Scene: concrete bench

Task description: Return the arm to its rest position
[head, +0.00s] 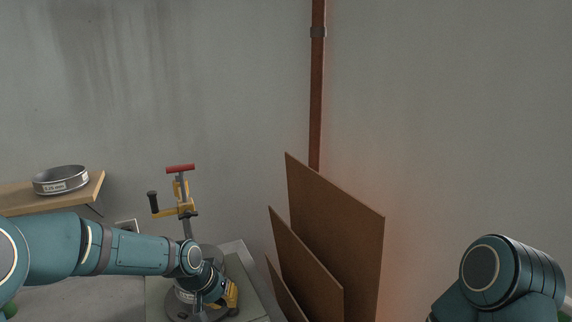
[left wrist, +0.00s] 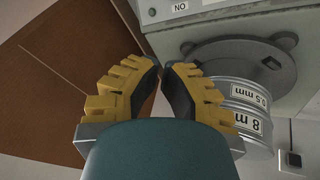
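My left arm (head: 130,252) reaches in from the left, stretched roughly level over the bench. Its gripper (head: 232,296), with yellow-and-black fingers, points down and to the right beside the sieve shaker's base. In the left wrist view my left gripper (left wrist: 160,66) has its fingertips brought together, with nothing seen between them. My right arm (head: 494,275) shows only as a bent teal part at the lower right; its gripper is out of view.
A sieve shaker (head: 186,209) with a red handle stands behind my left arm. Labelled sieves (left wrist: 244,104) show in the wrist view. A 0.25 mm sieve (head: 61,181) sits on a wooden shelf (head: 92,194). Brown boards (head: 335,225) lean in the corner, right of my gripper.

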